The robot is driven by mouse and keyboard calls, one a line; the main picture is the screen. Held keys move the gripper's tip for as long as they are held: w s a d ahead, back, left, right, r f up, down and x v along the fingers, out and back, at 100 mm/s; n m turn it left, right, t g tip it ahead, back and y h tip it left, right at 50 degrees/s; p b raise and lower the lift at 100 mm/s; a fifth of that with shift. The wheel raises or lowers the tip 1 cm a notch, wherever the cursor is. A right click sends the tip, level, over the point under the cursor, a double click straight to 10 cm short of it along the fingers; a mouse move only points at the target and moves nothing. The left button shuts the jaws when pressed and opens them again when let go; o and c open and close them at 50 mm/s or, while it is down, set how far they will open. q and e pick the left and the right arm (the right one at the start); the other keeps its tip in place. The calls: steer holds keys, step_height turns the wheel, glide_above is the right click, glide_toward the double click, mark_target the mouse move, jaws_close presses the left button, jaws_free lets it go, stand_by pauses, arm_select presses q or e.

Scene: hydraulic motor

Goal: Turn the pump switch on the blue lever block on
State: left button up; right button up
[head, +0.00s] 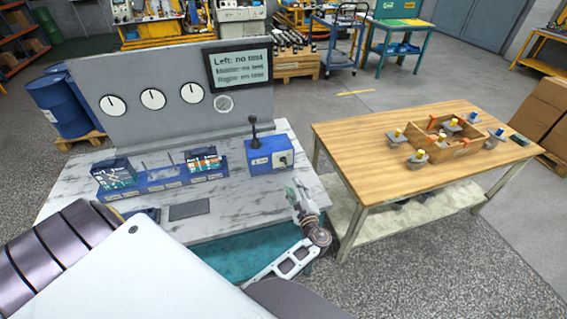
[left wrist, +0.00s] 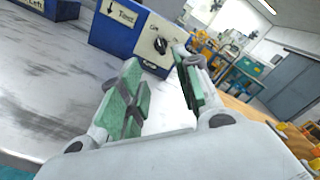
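The blue lever block (head: 260,161) stands on the right part of the marble-topped bench, with an upright black lever (head: 254,130) on top. Its right end has a white panel with a dark pump switch (head: 284,160). In the left wrist view the block (left wrist: 118,28) is at the top, and the black switch knob (left wrist: 160,45) shows on the pale panel. My left gripper (head: 298,191) is near the bench's right edge, in front of and right of the block. Its green-padded fingers (left wrist: 158,92) are apart and empty, clear of the switch. My right gripper is not in view.
A grey panel with several gauges and a text screen (head: 239,68) stands behind the bench. A long blue rack (head: 165,181) with two small units lies left of the block. A wooden table (head: 360,135) with parts stands to the right, across a gap.

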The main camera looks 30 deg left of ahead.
arm_select(q)
glide_toward(284, 163)
steer(key=shift+w+a+b, duration=0.35)
steer(key=shift+a+b, duration=0.1)
steer(key=shift+a, duration=0.05)
steer(key=b+x, duration=0.1)
steer(key=x, duration=0.5)
steer(key=shift+w+a+f, duration=0.1)
steer(key=shift+w+a, duration=0.05)
steer(key=shift+b+x, duration=0.3)
steer(key=shift+x, duration=0.55)
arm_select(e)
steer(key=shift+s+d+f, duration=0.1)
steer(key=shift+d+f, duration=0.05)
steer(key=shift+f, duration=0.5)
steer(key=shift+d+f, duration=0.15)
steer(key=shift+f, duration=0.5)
arm_select(q)
jaws_close()
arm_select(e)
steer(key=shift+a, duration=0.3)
